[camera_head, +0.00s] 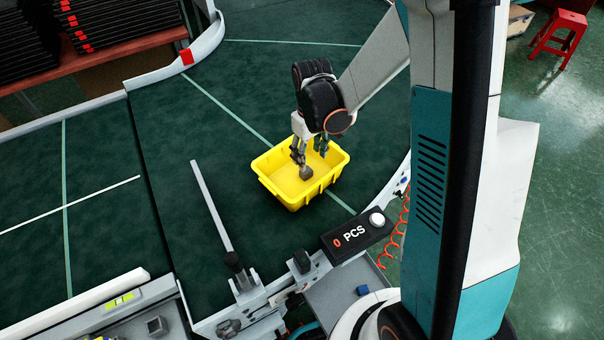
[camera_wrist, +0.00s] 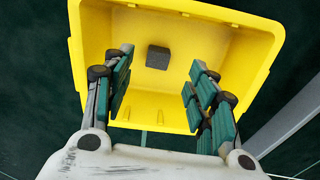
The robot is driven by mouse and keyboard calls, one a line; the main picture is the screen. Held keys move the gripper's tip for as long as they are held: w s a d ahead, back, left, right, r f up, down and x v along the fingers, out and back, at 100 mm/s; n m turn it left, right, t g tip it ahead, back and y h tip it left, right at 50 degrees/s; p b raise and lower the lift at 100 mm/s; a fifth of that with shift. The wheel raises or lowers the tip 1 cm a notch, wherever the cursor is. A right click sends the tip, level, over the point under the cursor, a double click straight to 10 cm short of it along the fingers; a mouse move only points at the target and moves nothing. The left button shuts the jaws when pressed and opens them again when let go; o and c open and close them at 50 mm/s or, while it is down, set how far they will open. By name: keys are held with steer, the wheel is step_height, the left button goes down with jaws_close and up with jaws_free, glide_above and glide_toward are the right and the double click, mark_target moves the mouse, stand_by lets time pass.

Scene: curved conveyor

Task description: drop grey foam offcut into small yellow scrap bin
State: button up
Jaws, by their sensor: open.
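The small yellow scrap bin (camera_head: 272,186) stands on the dark green conveyor belt. It also fills the upper part of the wrist view (camera_wrist: 98,40). The grey foam offcut (camera_head: 306,173) shows inside the bin's outline, just below my fingertips. In the wrist view the offcut (camera_wrist: 158,57) appears against the yellow bin floor, with clear gaps to both fingers. I cannot tell whether it rests on the floor. My gripper (camera_head: 310,155) is over the bin, pointing down, its fingers spread and empty. It shows open in the wrist view too (camera_wrist: 160,72).
A grey guide bar (camera_head: 212,205) lies left of the bin. A counter box marked PCS (camera_head: 355,235) sits at the belt's near edge. A blue cube (camera_head: 361,290) and a grey block (camera_head: 157,325) lie nearer. The belt left of the bin is mostly clear.

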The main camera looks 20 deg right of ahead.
step_height(320, 180, up, 12)
stand_by(0.5)
stand_by(0.4)
steer(key=s+r+m+t, duration=0.2)
steer(key=s+r+t, duration=0.1)
steer(key=s, duration=0.5)
steer(key=s+r+m+t, duration=0.2)
steer(key=s+r+t, duration=0.2)
steer(key=s, duration=0.5)
steer(key=shift+a+r, duration=0.25)
steer(key=shift+r, duration=0.8)
steer(key=shift+f, duration=0.1)
